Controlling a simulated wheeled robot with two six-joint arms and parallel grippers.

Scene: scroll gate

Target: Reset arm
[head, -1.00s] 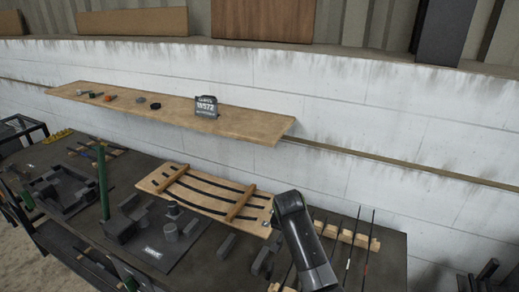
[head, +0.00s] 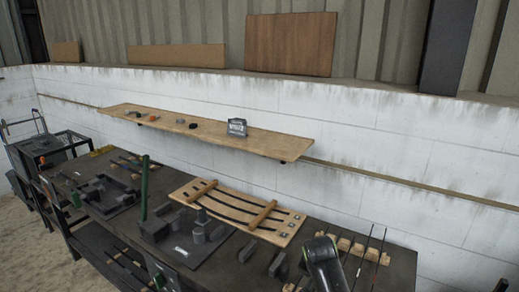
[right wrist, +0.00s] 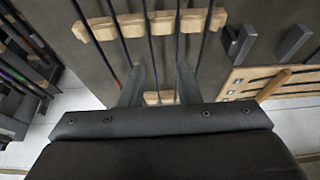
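My right gripper (right wrist: 160,70) shows in the right wrist view with its two grey fingers apart. It is over a wooden rack (right wrist: 145,22) that holds several thin dark rods, some of which pass below and between the fingers. I see nothing gripped. In the head view a dark link of my right arm (head: 324,264) reaches in at the bottom, beside the rod rack (head: 352,247); its fingers cannot be made out there. My left gripper is not in view.
The dark workbench (head: 240,268) carries a wooden board (head: 222,201) with curved black strips, a green post (head: 144,187) and grey blocks. A wooden wall shelf (head: 265,143) above holds a small sign (head: 237,127) and small parts. A black frame table (head: 50,146) stands left.

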